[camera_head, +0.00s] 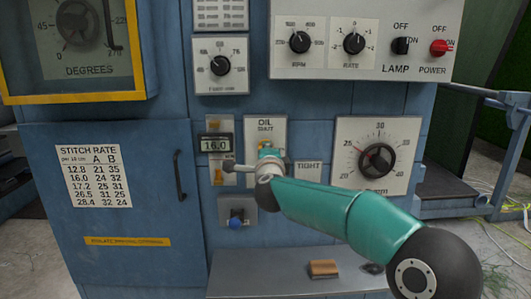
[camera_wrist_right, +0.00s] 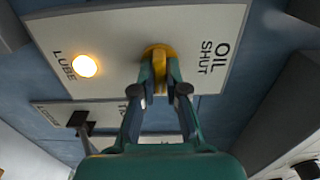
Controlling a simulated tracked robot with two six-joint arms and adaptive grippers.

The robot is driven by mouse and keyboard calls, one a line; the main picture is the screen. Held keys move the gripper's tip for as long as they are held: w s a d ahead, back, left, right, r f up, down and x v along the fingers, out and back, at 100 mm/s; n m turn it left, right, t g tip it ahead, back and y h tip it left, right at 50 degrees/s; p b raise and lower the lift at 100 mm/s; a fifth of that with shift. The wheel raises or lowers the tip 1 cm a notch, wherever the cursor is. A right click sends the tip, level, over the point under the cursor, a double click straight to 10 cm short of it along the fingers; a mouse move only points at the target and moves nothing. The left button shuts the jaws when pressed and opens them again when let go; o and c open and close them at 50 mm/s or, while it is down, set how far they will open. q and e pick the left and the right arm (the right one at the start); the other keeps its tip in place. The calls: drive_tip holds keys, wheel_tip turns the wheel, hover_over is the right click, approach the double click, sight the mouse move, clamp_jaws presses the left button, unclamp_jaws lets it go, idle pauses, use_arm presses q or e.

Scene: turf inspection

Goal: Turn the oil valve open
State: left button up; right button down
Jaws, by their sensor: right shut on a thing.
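The oil valve (camera_wrist_right: 155,49) shows in the right wrist view as a yellow round base with a yellow grip on a pale plate (camera_wrist_right: 215,20) marked OIL and SHUT. My right gripper (camera_wrist_right: 160,76) is shut on the valve's grip, one finger on each side. In the head view the right arm reaches in from the lower right, and its wrist covers most of the valve on the OIL plate (camera_head: 250,128). The valve's exact angle is hard to tell. My left gripper is not in view.
A LUBE lamp (camera_wrist_right: 84,66) glows on the valve's plate. Around it are a 16.0 counter (camera_head: 215,145), a TIGHT plate (camera_head: 308,171), a large dial (camera_head: 377,160) and a blue knob (camera_head: 236,222). A wooden block (camera_head: 323,268) lies on the shelf (camera_head: 260,270) below.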

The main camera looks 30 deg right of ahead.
drive_tip(key=shift+f, duration=0.25)
drive_tip(key=c, duration=1.2)
unclamp_jaws()
drive_tip(key=shift+r, duration=0.1)
drive_tip(key=v, duration=1.2)
drive_tip(key=shift+d, duration=0.15)
drive_tip(key=shift+s, duration=0.1)
